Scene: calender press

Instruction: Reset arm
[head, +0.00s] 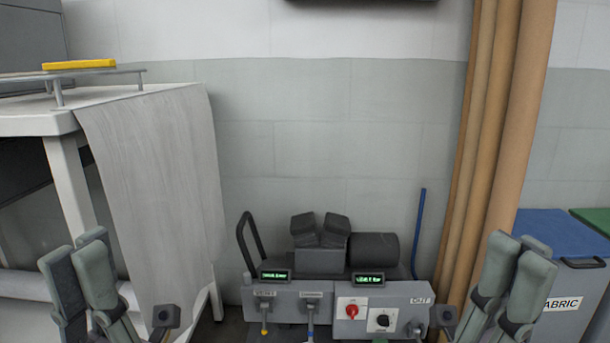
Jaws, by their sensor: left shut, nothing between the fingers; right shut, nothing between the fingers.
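My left gripper (82,262) is upright at the lower left, in front of the white table and its hanging grey sheet. Its grey padded fingers are shut with nothing held. My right gripper (512,262) is upright at the lower right, in front of the brown rolls and the blue bin. Its fingers are also shut and empty. Both grippers stand apart from each other, one on each side of the grey control panel (340,300). The lower parts of both arms are cut off by the picture's bottom edge.
The control panel has two green displays, a red knob (351,310) and several levers. A white table (40,122) with a draped grey sheet (160,180) stands left. Tall brown rolls (515,120) and a blue bin (562,235) stand right. Open space lies above the panel before the wall.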

